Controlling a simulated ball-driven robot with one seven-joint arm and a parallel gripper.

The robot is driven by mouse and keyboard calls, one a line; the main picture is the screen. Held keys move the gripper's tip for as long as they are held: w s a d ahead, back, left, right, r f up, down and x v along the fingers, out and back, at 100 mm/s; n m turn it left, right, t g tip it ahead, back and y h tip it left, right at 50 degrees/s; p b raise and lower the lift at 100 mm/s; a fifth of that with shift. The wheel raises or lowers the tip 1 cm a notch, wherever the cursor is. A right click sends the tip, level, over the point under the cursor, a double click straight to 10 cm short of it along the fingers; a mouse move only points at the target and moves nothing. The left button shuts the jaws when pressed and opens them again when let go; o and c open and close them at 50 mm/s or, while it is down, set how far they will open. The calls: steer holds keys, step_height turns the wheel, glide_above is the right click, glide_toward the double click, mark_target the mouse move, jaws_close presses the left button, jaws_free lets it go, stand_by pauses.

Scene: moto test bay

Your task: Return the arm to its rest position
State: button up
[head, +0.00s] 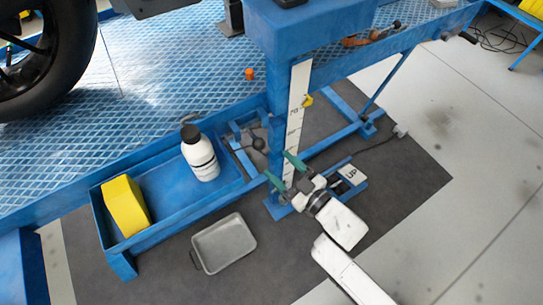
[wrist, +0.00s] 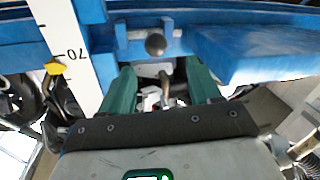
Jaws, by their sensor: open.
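My gripper (head: 285,171) is at the end of my white arm, low in front of the blue post with the white height scale (head: 297,98). Its two green fingers are apart, with nothing seen between them. In the wrist view my gripper (wrist: 164,85) shows both green fingers spread. The scale (wrist: 70,45) stands close by on the left there, with a yellow pointer (wrist: 55,68) at its edge. A round dark knob (wrist: 155,44) shows beyond the fingertips. I cannot tell whether a finger touches the post.
A blue tray (head: 120,255) holds a white bottle (head: 200,158) and a yellow block (head: 125,205). A grey pan (head: 224,243) lies on the dark mat. A pedal marked UP (head: 350,173) is right beside my gripper. Open floor (head: 470,230) lies to the right.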

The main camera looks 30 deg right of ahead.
steer(key=shift+s, duration=0.45)
steer(key=shift+d, duration=0.1)
steer(key=s+d+m+g+h+p, duration=0.4)
steer(key=d+g+h, duration=0.1)
steer(key=d+g, duration=0.25)
steer(key=s+a+r+g+p, duration=0.1)
steer(key=s+g, duration=0.3)
steer(key=s, duration=0.3)
steer(key=s+r+m+g+y+p, duration=0.1)
steer(key=s+r+g+p, duration=0.1)
steer(key=s+g, duration=0.3)
steer(key=s, duration=0.3)
steer(key=shift+a+r, duration=0.25)
steer(key=shift+a, duration=0.1)
steer(key=shift+c, duration=0.2)
